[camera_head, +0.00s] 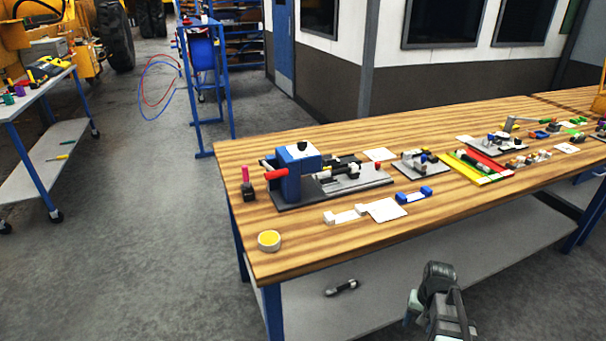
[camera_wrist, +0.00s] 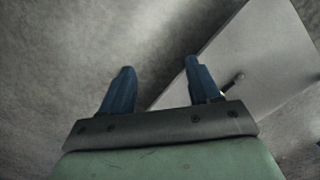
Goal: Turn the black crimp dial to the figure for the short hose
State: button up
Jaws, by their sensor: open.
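The black crimp dial (camera_head: 302,146) sits on top of the blue press (camera_head: 291,165) on the wooden bench. Its figures are too small to read in the head view. The press has a red handle (camera_head: 277,174) at its left and stands on a dark base plate. A white hose holder (camera_head: 346,216) and a blue-ended one (camera_head: 413,195) lie in front; I cannot tell which hose is the short one. My gripper shows in the wrist view (camera_wrist: 158,78) with two blue fingers apart and nothing between them. It points at the floor and lower shelf, away from the dial.
A yellow-topped round tin (camera_head: 268,240) stands at the bench's front left corner. A white card (camera_head: 386,209) lies near the front edge. Red, yellow and green strips (camera_head: 481,166) and several small fixtures fill the right side. A dark tool (camera_head: 341,287) lies on the lower shelf.

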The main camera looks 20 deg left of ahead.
jog(key=w+a+r+t, duration=0.25)
jog(key=w+r, duration=0.25)
jog(key=r, duration=0.6)
notch_tip(320, 180, up, 43)
jog(key=n+t+y, duration=0.2)
jog(key=n+y, duration=0.1)
jog(key=n, duration=0.6)
send_over(302, 145)
jog(key=s+d, duration=0.3)
jog(key=d, duration=0.1)
jog(key=shift+g, duration=0.25)
jog(key=x, duration=1.3)
jog(key=shift+s+a+f, duration=0.15)
jog(key=shift+f, duration=0.05)
jog(key=c, duration=1)
